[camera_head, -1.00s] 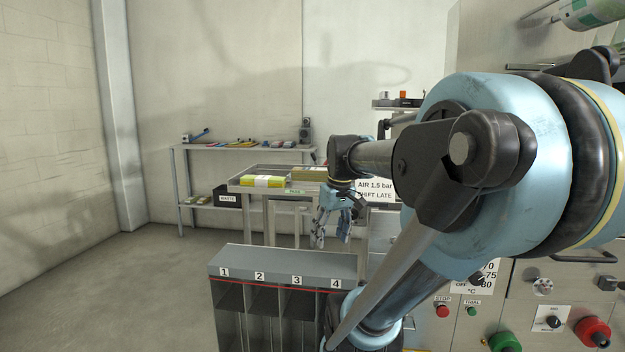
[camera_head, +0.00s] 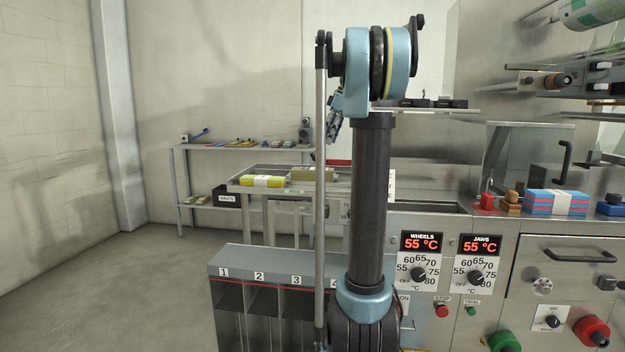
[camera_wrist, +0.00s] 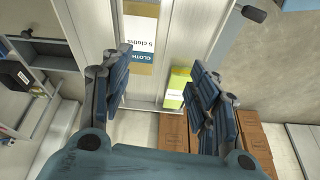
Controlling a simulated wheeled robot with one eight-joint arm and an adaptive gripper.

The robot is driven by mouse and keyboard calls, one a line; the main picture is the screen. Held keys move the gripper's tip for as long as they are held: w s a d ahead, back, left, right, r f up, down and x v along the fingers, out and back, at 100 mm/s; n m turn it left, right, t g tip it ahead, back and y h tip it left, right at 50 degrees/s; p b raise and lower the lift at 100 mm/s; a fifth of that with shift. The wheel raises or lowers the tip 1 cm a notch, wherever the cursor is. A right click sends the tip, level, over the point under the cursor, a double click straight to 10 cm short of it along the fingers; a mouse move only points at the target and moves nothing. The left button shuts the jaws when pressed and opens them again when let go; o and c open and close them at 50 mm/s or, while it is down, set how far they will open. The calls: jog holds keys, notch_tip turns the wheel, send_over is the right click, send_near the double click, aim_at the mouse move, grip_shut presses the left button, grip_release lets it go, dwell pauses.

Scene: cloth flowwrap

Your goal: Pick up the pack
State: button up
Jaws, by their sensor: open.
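A yellow-green pack with a white band (camera_head: 262,181) lies on the left of the raised metal tray table (camera_head: 240,187). A flat tan-green stack (camera_head: 312,174) lies to its right, partly behind my arm. A blue-and-red striped stack with a white band (camera_head: 556,203) sits on the machine top at right. I cannot tell which one is the task's pack. My gripper (camera_wrist: 160,88) is open and empty, its blue-padded fingers wide apart. Between and beyond them show a yellow-green pack (camera_wrist: 178,88) and a "5 cloths" label (camera_wrist: 142,45). In the head view the gripper is mostly hidden behind my arm.
A grey rack with numbered slots (camera_head: 285,262) stands in front. A shelf with small tools (camera_head: 240,144) is behind. The machine front (camera_head: 450,300) with knobs and buttons fills the right. Floor at left is clear.

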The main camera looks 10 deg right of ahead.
aim_at(313, 168)
jog(key=shift+n, duration=0.6)
jog(key=w+x, duration=0.1)
jog(key=x, duration=0.4)
jog(key=w+x, duration=0.1)
jog(key=x, duration=0.4)
jog(key=w+x, duration=0.1)
jog(key=x, duration=0.4)
jog(key=shift+w+f, duration=0.15)
jog(key=shift+w, duration=0.3)
jog(key=shift+c, duration=0.6)
jog(key=c, duration=0.6)
